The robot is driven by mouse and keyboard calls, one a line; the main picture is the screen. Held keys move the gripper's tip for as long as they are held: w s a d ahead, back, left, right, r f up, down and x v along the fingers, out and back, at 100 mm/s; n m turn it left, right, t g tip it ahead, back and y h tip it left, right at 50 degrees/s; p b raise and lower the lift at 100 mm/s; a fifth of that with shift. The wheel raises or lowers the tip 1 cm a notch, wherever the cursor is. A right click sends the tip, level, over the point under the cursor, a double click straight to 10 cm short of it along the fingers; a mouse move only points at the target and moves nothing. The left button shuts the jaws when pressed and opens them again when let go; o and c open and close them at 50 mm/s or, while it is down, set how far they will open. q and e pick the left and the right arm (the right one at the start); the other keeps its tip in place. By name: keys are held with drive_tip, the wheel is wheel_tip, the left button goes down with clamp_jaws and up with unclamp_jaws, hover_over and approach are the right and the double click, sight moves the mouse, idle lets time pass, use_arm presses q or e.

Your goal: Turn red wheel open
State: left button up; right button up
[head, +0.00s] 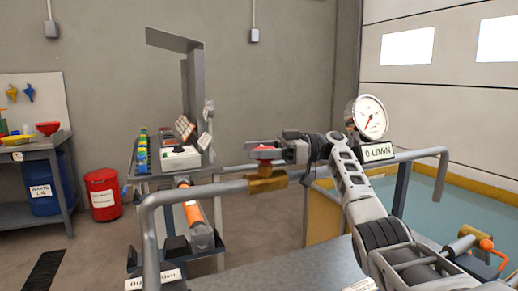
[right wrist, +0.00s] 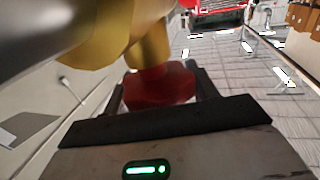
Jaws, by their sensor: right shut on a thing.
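The red wheel (head: 266,153) sits on top of a brass valve (head: 268,180) in a grey pipe in the middle of the head view. My right gripper (head: 277,151) reaches it from the right, and its jaws are shut on the wheel. In the right wrist view the red wheel (right wrist: 158,88) lies between the two dark fingers (right wrist: 160,92), with the brass valve body (right wrist: 150,45) beyond it. The wheel's far side is hidden. A round gauge (head: 368,118) stands above a sign reading 0 L/MIN (head: 377,152). My left gripper does not show.
The grey pipe (head: 175,195) bends down at the left. Behind it stands a cart (head: 150,180) with bottles and an orange cylinder (head: 190,207). A red drum (head: 103,193) and a blue waste oil drum (head: 47,193) stand at the left. Water (head: 430,195) lies at the right.

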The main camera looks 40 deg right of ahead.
drive_tip(key=o, duration=1)
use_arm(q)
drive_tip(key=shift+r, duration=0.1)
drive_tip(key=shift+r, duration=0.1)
use_arm(e)
drive_tip(key=shift+r, duration=0.1)
wheel_tip(320, 180, up, 3)
drive_tip(key=shift+s+a+r, duration=0.1)
drive_tip(key=shift+s+a, duration=0.05)
use_arm(q)
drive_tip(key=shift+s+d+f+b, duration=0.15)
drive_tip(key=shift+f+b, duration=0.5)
drive_tip(key=shift+b, duration=0.65)
use_arm(e)
drive_tip(key=s+a+r, duration=0.8)
drive_tip(key=s+r, duration=0.1)
drive_tip(key=s, duration=0.1)
drive_tip(key=shift+s+a+r, duration=0.25)
drive_tip(key=shift+s, duration=0.1)
